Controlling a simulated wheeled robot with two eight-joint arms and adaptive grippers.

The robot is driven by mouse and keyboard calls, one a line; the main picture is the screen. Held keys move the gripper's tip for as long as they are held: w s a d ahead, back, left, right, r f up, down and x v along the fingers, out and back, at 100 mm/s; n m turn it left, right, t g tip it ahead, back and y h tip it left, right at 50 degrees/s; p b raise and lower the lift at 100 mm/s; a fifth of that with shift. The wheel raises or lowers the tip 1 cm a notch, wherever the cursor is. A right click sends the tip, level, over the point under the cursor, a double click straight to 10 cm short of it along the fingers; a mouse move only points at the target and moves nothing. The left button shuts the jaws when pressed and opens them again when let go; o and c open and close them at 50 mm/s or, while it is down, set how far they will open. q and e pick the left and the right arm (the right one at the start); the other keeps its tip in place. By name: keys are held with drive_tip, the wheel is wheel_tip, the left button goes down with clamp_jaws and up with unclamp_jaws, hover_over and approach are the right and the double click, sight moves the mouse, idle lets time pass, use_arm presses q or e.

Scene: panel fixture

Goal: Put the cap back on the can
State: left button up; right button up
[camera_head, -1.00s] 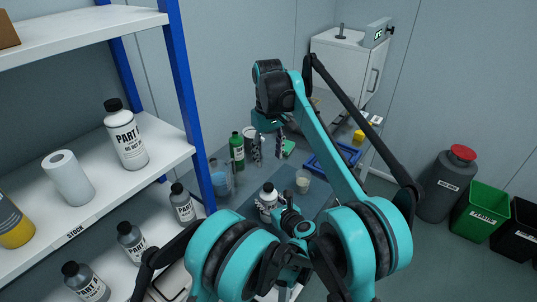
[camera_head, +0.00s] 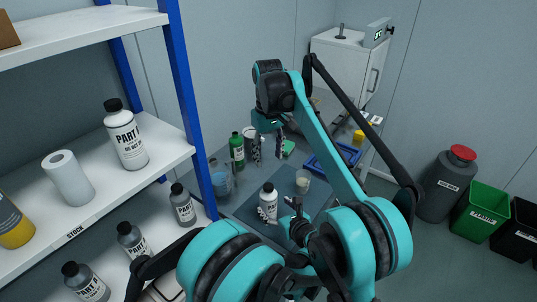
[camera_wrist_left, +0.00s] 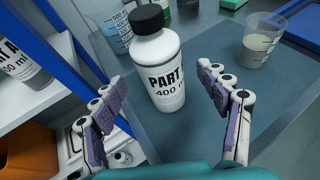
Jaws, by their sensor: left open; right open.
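A white can labelled PART (camera_head: 269,203), its last letter unclear, stands upright on the dark mat (camera_head: 240,208). It fills the middle of the left wrist view (camera_wrist_left: 168,75). A black cap (camera_wrist_left: 146,20) sits on its top; I cannot tell how tightly. My left gripper (camera_head: 281,211) is open at the can, with one finger on each side in the left wrist view and gaps between fingers and can. My right gripper (camera_head: 268,150) is open and empty above the back of the bench, pointing down.
A clear cup (camera_head: 303,181) stands right of the can. A blue-marked beaker (camera_head: 219,183) and a green bottle (camera_head: 237,152) stand behind left. A blue frame (camera_head: 325,165) lies at the back right. A shelf with several bottles and a blue post (camera_head: 188,100) borders the left.

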use_arm(q)
drive_tip(key=v, duration=0.6)
drive_tip(key=shift+s+d, duration=0.2)
drive_tip(key=shift+s, duration=0.1)
drive_tip(key=shift+r, duration=0.15)
